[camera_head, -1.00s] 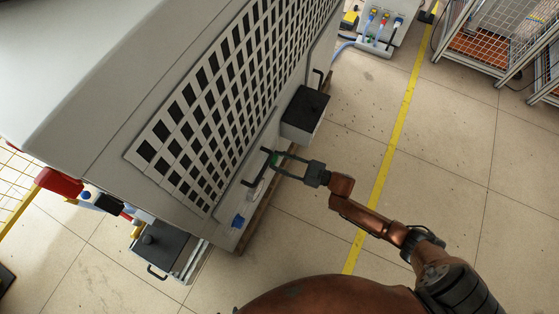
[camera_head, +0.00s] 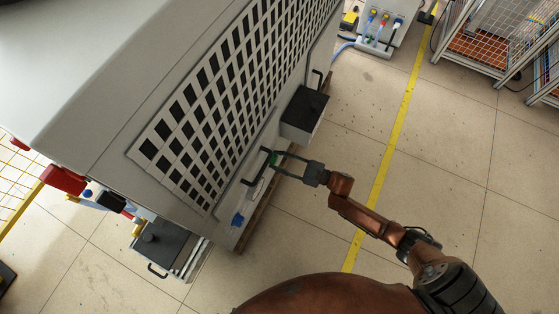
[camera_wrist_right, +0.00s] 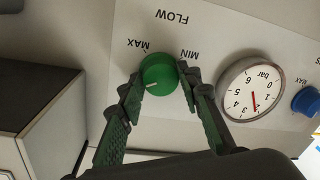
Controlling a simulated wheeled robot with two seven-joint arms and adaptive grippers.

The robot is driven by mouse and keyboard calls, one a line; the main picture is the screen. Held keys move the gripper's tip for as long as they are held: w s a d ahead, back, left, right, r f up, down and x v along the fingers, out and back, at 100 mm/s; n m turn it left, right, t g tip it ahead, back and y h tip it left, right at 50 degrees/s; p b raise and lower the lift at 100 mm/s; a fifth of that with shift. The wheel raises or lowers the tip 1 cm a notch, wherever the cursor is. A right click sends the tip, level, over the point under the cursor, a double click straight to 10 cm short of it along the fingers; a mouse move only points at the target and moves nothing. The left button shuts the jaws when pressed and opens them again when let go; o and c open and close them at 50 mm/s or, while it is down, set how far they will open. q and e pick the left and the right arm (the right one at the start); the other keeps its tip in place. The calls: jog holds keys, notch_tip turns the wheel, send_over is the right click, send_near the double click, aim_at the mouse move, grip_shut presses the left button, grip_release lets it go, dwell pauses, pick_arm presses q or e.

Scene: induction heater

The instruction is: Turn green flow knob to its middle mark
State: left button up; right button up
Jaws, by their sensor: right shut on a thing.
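The green flow knob (camera_wrist_right: 158,74) is on a white panel, between the printed words MAX and MIN, under the upside-down word FLOW. Its white pointer line points to the lower left in the right wrist view. My right gripper (camera_wrist_right: 160,82) has one finger on each side of the knob and is shut on it. In the head view the knob (camera_head: 273,159) is a small green spot between the fingertips of my right gripper (camera_head: 274,161), low on the grey machine's side. My left gripper is not in view.
A pressure gauge (camera_wrist_right: 250,89) and a blue knob (camera_wrist_right: 307,101) sit right of the green knob. A dark-topped box (camera_head: 304,113) juts out beside the gripper. A black handle (camera_head: 257,172) is close to the fingers.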

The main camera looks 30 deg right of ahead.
jog(key=n, duration=0.4)
jog(key=shift+h, duration=0.4)
jog(key=shift+n, duration=1.1)
jog(key=n, duration=0.4)
jog(key=shift+s+h, duration=0.1)
jog(key=shift+h, duration=0.3)
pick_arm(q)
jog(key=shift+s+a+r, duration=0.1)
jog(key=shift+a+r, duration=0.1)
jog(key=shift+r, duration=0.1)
pick_arm(e)
jog(key=shift+n, duration=0.5)
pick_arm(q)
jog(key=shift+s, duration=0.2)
pick_arm(e)
jog(key=o, duration=1.2)
jog(key=shift+c, duration=0.2)
